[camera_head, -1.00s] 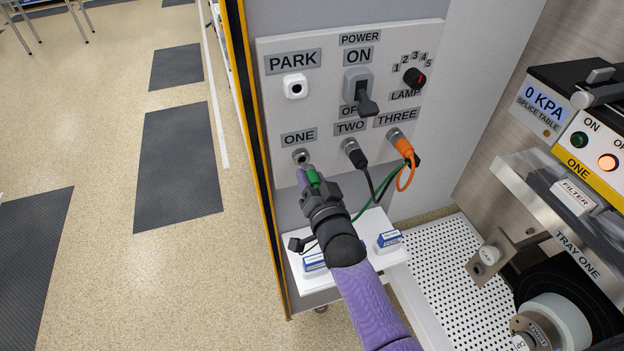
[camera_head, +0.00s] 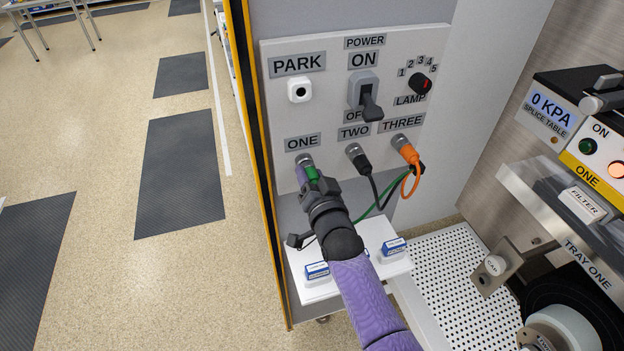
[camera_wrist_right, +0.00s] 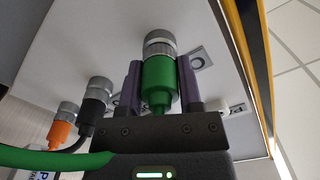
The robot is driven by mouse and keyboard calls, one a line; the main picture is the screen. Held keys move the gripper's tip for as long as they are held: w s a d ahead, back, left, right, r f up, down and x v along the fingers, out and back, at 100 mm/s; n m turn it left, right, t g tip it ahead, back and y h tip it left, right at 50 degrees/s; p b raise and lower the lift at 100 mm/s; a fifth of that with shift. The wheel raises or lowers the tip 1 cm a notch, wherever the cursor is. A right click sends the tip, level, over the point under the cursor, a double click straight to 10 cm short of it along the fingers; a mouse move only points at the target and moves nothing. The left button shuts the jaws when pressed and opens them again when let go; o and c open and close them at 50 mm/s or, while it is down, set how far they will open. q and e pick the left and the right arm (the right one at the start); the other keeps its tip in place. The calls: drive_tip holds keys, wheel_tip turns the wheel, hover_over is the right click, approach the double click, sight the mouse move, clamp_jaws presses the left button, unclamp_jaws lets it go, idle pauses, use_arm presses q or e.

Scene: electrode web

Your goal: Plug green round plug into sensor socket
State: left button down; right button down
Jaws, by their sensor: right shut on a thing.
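The green round plug (camera_head: 311,172) is at the socket under the label ONE on the white panel (camera_head: 330,97). My right gripper (camera_head: 307,176) is shut on it. In the right wrist view the green plug (camera_wrist_right: 159,83) stands between the two purple fingers, and its metal ring (camera_wrist_right: 159,44) meets the socket on the panel. I cannot tell how deep it sits. The socket's face is hidden behind the plug. My left gripper is not in view.
A black plug (camera_head: 358,156) sits in socket TWO and an orange plug (camera_head: 405,149) in socket THREE, close to the right. The green cable (camera_head: 375,204) runs near their cables. A white shelf (camera_head: 372,238) with small boxes is below. PARK (camera_head: 299,89) is empty.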

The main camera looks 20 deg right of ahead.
drive_tip(key=shift+c, duration=1)
unclamp_jaws()
drive_tip(key=s+p, duration=0.1)
drive_tip(key=s, duration=0.8)
drive_tip(key=shift+s+d, duration=0.15)
drive_tip(key=shift+s, duration=0.25)
drive_tip(key=s+f+n+g+b, duration=0.1)
drive_tip(key=s+f+g+b, duration=0.2)
drive_tip(key=f, duration=0.8)
drive_tip(key=s+f+n+g+b, duration=0.2)
drive_tip(key=s+f+b, duration=0.2)
drive_tip(key=f, duration=0.6)
drive_tip(key=s+f+n+g+b, duration=0.1)
drive_tip(key=s+f+g+b, duration=0.2)
drive_tip(key=f, duration=0.8)
drive_tip(key=s+d+f+n+g+b, duration=0.2)
drive_tip(key=s+f+g+b, duration=0.2)
drive_tip(key=s+f, duration=0.6)
drive_tip(key=s+d+f+n+g+b, duration=0.2)
drive_tip(key=s+f+g+b, duration=0.3)
drive_tip(key=s+f, duration=0.6)
drive_tip(key=s, duration=0.5)
drive_tip(key=shift+s+d+f+h, duration=0.25)
drive_tip(key=shift+s+d+h, duration=0.05)
drive_tip(key=shift+d+h, duration=0.1)
